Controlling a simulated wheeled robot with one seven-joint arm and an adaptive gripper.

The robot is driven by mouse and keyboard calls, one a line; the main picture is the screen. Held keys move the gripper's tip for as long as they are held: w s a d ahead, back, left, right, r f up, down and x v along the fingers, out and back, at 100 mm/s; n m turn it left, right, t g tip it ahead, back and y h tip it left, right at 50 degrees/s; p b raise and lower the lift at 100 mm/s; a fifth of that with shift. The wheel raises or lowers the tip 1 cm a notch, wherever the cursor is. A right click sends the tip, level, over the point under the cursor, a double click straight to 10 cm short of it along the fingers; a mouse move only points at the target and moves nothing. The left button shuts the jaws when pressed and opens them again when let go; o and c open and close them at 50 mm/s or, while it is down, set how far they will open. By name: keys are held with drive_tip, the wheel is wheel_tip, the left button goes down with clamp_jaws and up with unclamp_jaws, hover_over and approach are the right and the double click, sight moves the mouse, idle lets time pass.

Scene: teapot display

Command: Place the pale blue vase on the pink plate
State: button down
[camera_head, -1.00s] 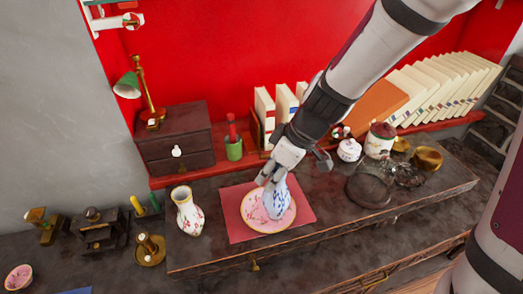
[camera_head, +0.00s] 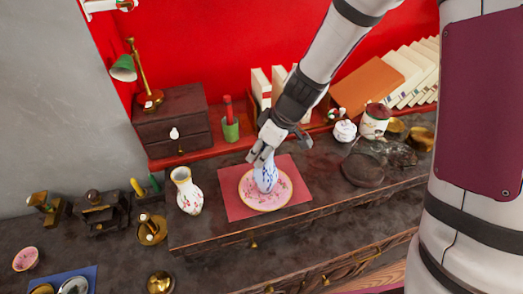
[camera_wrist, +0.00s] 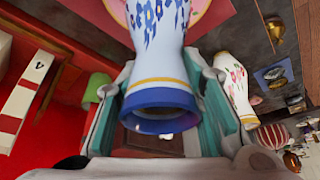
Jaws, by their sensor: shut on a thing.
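The pale blue vase (camera_head: 265,176) has blue floral marks and stands about upright over the middle of the pink plate (camera_head: 282,199). Whether its base touches the plate cannot be told. My gripper (camera_head: 262,158) is shut on the vase near its top, coming from above. In the wrist view the vase (camera_wrist: 160,70) shows its blue rim between my two fingers (camera_wrist: 160,112). The plate is round with a gold edge and lies on a red mat (camera_head: 233,208); part of it also shows in the wrist view (camera_wrist: 207,14).
A white floral vase (camera_head: 188,192) stands left of the mat. A green pen cup (camera_head: 230,131) and a dark drawer box (camera_head: 172,125) are behind. A lidded jar (camera_head: 375,120), small white pot (camera_head: 344,131) and dark round tray (camera_head: 362,170) stand to the right.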

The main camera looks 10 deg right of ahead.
sight(275, 170)
drive_tip(key=shift+f, duration=0.1)
drive_tip(key=c, duration=1.1)
unclamp_jaws()
drive_tip(key=shift+r, duration=0.25)
drive_tip(key=s+d+r+m, duration=0.1)
drive_tip(key=s+d+r, duration=0.2)
drive_tip(key=r, duration=0.3)
drive_tip(key=s+d+r+m+t+h, duration=0.1)
drive_tip(key=s+d+r+m, duration=0.1)
drive_tip(key=s+r, duration=0.35)
drive_tip(key=s+d+r+m, duration=0.1)
drive_tip(key=d+r, duration=0.2)
drive_tip(key=r, duration=0.5)
drive_tip(key=s+d+r+m+h, duration=0.1)
drive_tip(key=s+d+m, duration=0.1)
drive_tip(key=s, duration=0.2)
drive_tip(key=s+d+r+m+t+h, duration=0.1)
drive_tip(key=s+d+r+m, duration=0.1)
drive_tip(key=s+m, duration=0.1)
drive_tip(key=s+d+r+m+t+h, duration=0.1)
drive_tip(key=s+d+m, duration=0.1)
drive_tip(key=s, duration=0.3)
drive_tip(key=shift+s+r, duration=0.1)
drive_tip(key=shift+r, duration=0.05)
